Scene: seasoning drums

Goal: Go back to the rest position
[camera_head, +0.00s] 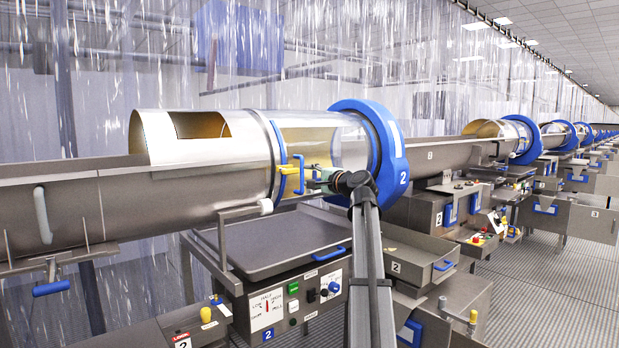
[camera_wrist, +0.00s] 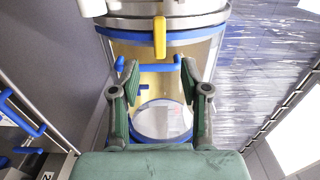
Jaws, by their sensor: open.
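My gripper (camera_head: 316,181) is at the near side of the transparent drum (camera_head: 340,140), just right of a yellow latch (camera_head: 289,171) and a blue handle (camera_head: 300,174). In the wrist view my gripper (camera_wrist: 159,78) is open, with its two green fingers apart. The blue handle (camera_wrist: 147,67) lies across the view at the fingertips, and the yellow latch (camera_wrist: 159,36) is beyond it. I cannot tell whether the fingers touch the handle. My arm partly hides the drum's lower right.
A blue end ring (camera_head: 392,150) marked 2 closes the drum's right side. Below are a grey tray (camera_head: 262,265) and a control panel (camera_head: 300,300). More drums (camera_head: 521,140) run to the right. A ribbed floor (camera_head: 545,300) lies open at the lower right.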

